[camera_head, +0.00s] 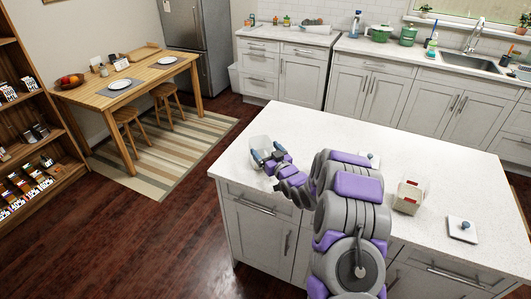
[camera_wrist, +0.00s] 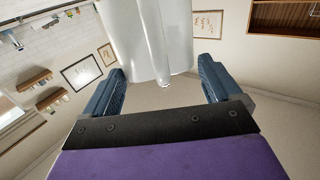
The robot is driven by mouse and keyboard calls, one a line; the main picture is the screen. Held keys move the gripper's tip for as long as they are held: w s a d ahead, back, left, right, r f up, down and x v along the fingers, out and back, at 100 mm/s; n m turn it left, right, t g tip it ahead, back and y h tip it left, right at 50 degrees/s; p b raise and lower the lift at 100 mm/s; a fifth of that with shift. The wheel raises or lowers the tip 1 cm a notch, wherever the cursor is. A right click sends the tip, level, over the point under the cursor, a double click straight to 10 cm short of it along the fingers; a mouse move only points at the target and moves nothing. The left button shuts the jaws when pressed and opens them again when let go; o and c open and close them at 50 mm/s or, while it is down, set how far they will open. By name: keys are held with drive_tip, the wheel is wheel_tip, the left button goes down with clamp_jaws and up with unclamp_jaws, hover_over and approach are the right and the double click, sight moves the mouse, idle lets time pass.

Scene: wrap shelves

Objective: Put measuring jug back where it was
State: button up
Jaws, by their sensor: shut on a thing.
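The measuring jug (camera_head: 261,142) is clear and pale, and shows at the left end of the island in the head view. In the wrist view the jug (camera_wrist: 147,38) fills the top middle, with its handle strip between the fingers. My gripper (camera_head: 269,158) is at the jug, on its near side. In the wrist view my gripper (camera_wrist: 163,78) has its blue fingers on either side of the jug's handle; I cannot see the exact contact. I cannot tell whether the jug's base touches the worktop.
The white island top (camera_head: 430,155) is mostly clear. A small box with red items (camera_head: 409,196) and a white board with a grey knob (camera_head: 462,229) stand at its right. A wooden dining table (camera_head: 130,85) and an open shelf unit (camera_head: 30,120) are at the left.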

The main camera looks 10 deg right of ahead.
drive_tip(key=shift+d, duration=0.2)
drive_tip(key=o, duration=1.6)
drive_tip(key=shift+a, duration=0.15)
drive_tip(key=shift+o, duration=0.3)
drive_tip(key=shift+a, duration=0.5)
drive_tip(key=shift+s+d, duration=0.25)
drive_tip(key=shift+s, duration=0.15)
drive_tip(key=s+d+r+m+g+h+p, duration=0.15)
drive_tip(key=s+g, duration=0.25)
drive_tip(key=s, duration=0.5)
drive_tip(key=s+d+r+g+h, duration=0.2)
drive_tip(key=s+r+g+h, duration=0.1)
drive_tip(key=s, duration=0.7)
drive_tip(key=s+d+r+g+h, duration=0.2)
drive_tip(key=s+g, duration=0.2)
drive_tip(key=s, duration=0.5)
drive_tip(key=s+a+r+g, duration=0.2)
drive_tip(key=s, duration=0.8)
drive_tip(key=s+a+r+m+g+y, duration=0.1)
drive_tip(key=s+a+r+g, duration=0.1)
drive_tip(key=s, duration=0.8)
drive_tip(key=s+a+r+m+g, duration=0.1)
drive_tip(key=s+a+r+g, duration=0.1)
drive_tip(key=s, duration=0.9)
drive_tip(key=shift+a+r+g, duration=0.3)
drive_tip(key=shift+a+g, duration=0.4)
drive_tip(key=shift+g, duration=0.3)
